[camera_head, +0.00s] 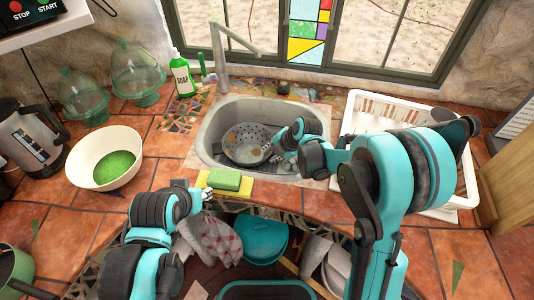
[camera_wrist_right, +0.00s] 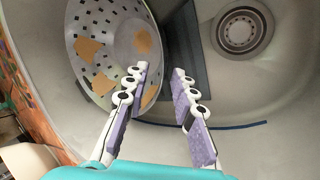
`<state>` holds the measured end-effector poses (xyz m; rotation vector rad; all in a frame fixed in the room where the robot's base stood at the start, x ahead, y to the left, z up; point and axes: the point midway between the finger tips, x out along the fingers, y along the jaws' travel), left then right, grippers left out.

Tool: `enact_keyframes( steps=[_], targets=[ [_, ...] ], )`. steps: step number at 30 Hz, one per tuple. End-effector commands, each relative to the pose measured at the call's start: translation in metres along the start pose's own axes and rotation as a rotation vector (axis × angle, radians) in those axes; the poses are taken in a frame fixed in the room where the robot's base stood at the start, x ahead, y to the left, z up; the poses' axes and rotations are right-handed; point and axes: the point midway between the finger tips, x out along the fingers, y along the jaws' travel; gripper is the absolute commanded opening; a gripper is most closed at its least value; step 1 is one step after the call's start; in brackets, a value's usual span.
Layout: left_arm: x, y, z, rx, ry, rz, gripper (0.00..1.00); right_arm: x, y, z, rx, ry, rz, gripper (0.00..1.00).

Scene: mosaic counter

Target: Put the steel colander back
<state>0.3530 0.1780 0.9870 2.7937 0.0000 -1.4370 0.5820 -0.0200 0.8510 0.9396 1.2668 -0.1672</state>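The steel colander (camera_head: 246,143), with dark square holes and brownish patches, sits tilted in the sink (camera_head: 215,125). My right gripper (camera_head: 278,146) reaches into the sink at the colander's right side. In the right wrist view the colander (camera_wrist_right: 103,45) fills the upper left. There my right gripper (camera_wrist_right: 160,75) is open, its left finger over the colander's inside and its right finger outside the rim. I cannot tell whether either finger touches it. My left gripper (camera_head: 205,193) is low beside the sponge, its fingers too small to read.
A green sponge (camera_head: 224,179) on a yellow cloth lies at the sink's front edge. A white dish rack (camera_head: 372,104) stands right of the sink. A soap bottle (camera_head: 182,75), faucet (camera_head: 222,60) and white bowl (camera_head: 80,168) are near. The drain (camera_wrist_right: 243,32) is clear.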

Motion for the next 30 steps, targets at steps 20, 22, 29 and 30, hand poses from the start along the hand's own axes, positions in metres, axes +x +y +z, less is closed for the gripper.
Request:
enact_keyframes(
  steps=[20, 22, 29, 30],
  targets=[
    [-0.021, 0.0, -0.015, 0.0, 0.0, 0.0, 0.37, -0.075, 0.0, 0.0, 0.0, -0.001, 0.0, 0.26],
    [-0.021, 0.0, -0.015, 0.0, 0.0, 0.0, 0.37, -0.075, 0.0, 0.0, -0.001, -0.001, 0.0, 0.26],
    [-0.021, 0.0, -0.015, 0.0, 0.0, 0.0, 0.37, -0.074, 0.0, 0.0, -0.001, -0.001, 0.0, 0.26],
    [-0.022, 0.0, -0.016, 0.0, 0.0, 0.0, 0.37, -0.075, 0.0, 0.0, -0.001, -0.001, 0.0, 0.26]
  ],
)
